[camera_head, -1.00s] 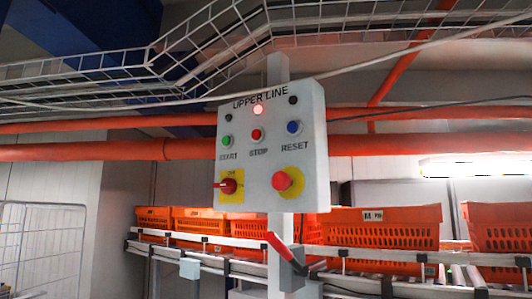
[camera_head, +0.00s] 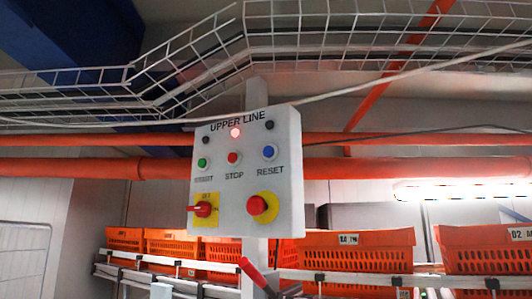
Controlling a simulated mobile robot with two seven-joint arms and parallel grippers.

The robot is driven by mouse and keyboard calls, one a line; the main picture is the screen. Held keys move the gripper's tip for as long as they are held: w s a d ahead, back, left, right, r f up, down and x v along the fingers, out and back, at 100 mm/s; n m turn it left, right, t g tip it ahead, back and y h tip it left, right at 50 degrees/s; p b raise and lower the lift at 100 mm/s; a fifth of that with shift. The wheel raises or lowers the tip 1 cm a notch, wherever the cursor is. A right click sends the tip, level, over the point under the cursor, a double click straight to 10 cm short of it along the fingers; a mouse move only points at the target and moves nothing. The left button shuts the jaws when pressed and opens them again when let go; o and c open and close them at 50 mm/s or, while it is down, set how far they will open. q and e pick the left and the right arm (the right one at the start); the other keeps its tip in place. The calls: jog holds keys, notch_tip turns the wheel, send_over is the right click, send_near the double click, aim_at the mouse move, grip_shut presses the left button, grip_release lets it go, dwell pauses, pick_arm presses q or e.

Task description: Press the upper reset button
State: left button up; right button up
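The control box (camera_head: 222,171) labelled "UPPER LINE" is a light grey panel on a post in the middle of the head view. The blue reset button (camera_head: 269,152) is at its upper right, above the word "RESET". A red stop button (camera_head: 233,157) and a green start button (camera_head: 202,163) sit to its left. A red lamp (camera_head: 235,132) is lit at the top. Below are a red rotary switch (camera_head: 203,209) on a yellow plate and a red mushroom button (camera_head: 257,205) on a yellow disc. Neither of my grippers is in view.
Orange totes (camera_head: 356,240) stand on a roller conveyor behind the box. A red-handled lever (camera_head: 256,275) is low on the post. A wire cable tray (camera_head: 330,40) and orange pipes (camera_head: 90,168) run across behind and above. A mesh cage (camera_head: 24,255) is at far left.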

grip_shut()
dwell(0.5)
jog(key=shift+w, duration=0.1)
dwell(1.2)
